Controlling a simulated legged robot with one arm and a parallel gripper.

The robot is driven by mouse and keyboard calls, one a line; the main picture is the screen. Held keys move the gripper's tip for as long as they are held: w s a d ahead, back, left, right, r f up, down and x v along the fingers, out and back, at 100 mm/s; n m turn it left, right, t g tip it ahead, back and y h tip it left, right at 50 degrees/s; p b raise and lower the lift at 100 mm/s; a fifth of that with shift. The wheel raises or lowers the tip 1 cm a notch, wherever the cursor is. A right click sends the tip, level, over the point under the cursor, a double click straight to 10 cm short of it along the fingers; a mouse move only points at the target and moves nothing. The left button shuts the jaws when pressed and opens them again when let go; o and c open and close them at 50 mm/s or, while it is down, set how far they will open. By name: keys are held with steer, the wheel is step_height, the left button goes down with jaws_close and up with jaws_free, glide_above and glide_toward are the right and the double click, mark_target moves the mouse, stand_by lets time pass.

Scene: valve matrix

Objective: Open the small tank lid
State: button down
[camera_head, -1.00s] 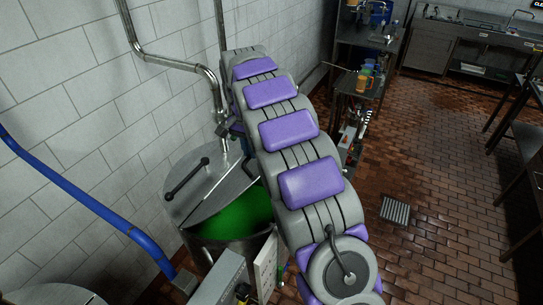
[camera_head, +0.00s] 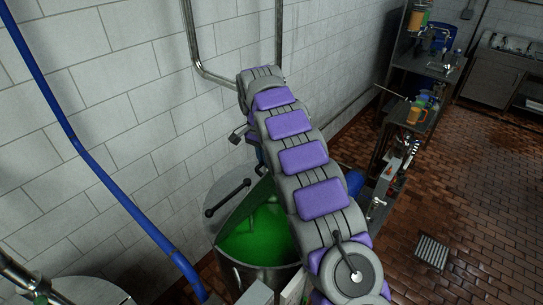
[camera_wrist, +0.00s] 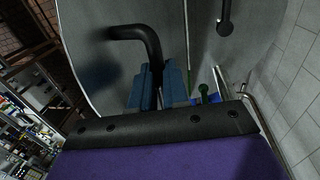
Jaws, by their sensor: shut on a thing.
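The small tank (camera_head: 262,275) stands by the wall with bright green content showing inside. One half of its grey lid (camera_head: 232,186) lies flat, with a black bar handle (camera_head: 227,198) on top. The other half, the lid flap (camera_head: 247,208), is tilted up, its underside tinted green. In the wrist view, the flap's grey top (camera_wrist: 95,55) fills much of the picture. My gripper (camera_wrist: 160,80), with blue fingers, is shut on the flap's black bent handle (camera_wrist: 140,33). My arm hides the gripper in the head view.
A blue pipe (camera_head: 90,155) runs down on the left. A metal pipe (camera_head: 197,60) runs along the white tiled wall behind. A shelf rack (camera_head: 410,110) stands right of my arm. Brick floor (camera_head: 440,200) is open at right, with a drain grate (camera_head: 432,252).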

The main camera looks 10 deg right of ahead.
steer(key=shift+w+a+f+g+p, duration=0.1)
steer(key=shift+w+a+g+p, duration=0.2)
steer(key=shift+w+a+p, duration=0.2)
steer(key=shift+a+h, duration=0.1)
steer(key=shift+h, duration=0.2)
